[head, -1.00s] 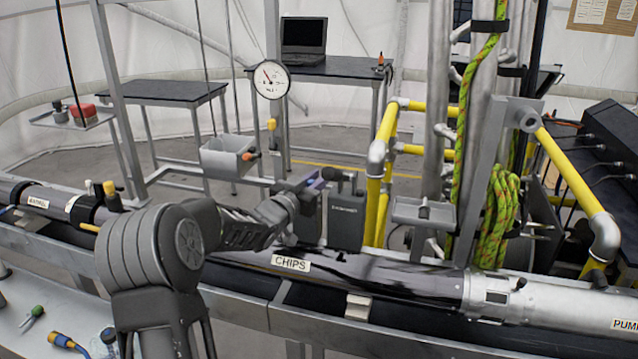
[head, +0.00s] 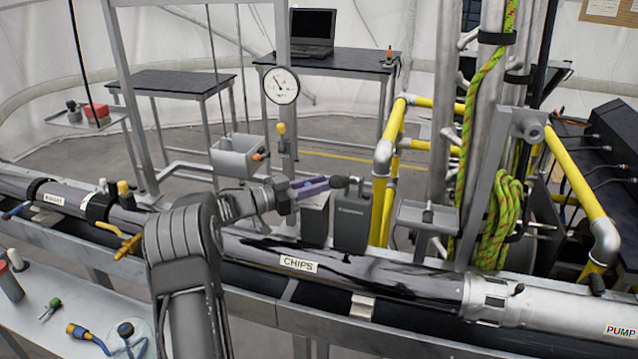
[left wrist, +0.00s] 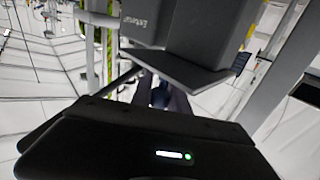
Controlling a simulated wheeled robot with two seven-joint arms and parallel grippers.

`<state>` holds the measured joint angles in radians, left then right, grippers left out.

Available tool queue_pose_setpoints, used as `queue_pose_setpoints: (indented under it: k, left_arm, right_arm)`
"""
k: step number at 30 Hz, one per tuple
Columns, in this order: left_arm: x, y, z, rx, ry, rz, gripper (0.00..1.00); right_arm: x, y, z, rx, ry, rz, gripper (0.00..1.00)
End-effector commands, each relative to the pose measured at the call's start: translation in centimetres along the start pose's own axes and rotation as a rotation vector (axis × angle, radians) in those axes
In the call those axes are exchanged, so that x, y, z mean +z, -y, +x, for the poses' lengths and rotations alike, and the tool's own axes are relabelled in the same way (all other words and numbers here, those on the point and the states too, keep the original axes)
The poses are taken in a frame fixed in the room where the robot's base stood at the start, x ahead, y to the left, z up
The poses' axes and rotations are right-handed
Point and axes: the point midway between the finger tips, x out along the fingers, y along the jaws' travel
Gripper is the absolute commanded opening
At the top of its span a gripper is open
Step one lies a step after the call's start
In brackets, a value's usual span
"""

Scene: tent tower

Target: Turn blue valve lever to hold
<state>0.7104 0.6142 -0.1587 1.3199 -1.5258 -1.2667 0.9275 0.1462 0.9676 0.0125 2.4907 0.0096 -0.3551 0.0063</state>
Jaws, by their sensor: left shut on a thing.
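A blue-purple bar (head: 311,187) with a black knob (head: 340,182) at its right end shows in the middle of the head view, in front of the dark grey boxes. I take it for the blue valve lever; its pivot is hidden. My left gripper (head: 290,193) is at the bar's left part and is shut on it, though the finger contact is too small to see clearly. In the left wrist view, the gripper (left wrist: 165,95) shows beyond the dark housing, with its tips partly hidden and blurred. My right gripper is not in view.
A dark grey box (head: 353,222) stands close to the right of the gripper. The black pipe labelled CHIPS (head: 370,272) runs below it. A gauge (head: 281,85), a grey bin (head: 238,156) and yellow pipes (head: 383,160) stand around. A yellow lever (head: 128,246) sits at left.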

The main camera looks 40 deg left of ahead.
Motion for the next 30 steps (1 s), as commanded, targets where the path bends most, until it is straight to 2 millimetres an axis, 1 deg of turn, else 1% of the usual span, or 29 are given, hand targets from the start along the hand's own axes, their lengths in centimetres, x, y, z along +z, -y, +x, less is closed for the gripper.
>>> queue_pose_setpoints:
  k: [8, 9, 16, 25, 28, 30]
  left_arm:
    - [-0.3, 0.1, 0.0, -0.002, -0.005, 0.003, 0.00]
    - [-0.3, 0.1, 0.0, -0.003, -0.005, 0.003, 0.24]
    - [-0.2, 0.1, 0.0, -0.002, -0.003, 0.002, 0.42]
    - [-0.1, 0.1, -0.2, -0.002, -0.002, 0.002, 0.42]
    - [0.1, 0.1, -0.9, -0.003, -0.001, 0.002, 0.42]
    - [0.1, 0.1, -1.8, -0.004, -0.001, 0.002, 0.42]
  right_arm:
    - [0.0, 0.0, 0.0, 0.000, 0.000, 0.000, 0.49]
    - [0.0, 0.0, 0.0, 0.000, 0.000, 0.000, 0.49]
    - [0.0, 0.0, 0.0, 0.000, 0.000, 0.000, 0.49]
    - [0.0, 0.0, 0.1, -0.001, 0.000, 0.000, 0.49]
    - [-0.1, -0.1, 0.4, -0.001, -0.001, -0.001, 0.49]
    - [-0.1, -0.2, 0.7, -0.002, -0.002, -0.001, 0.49]
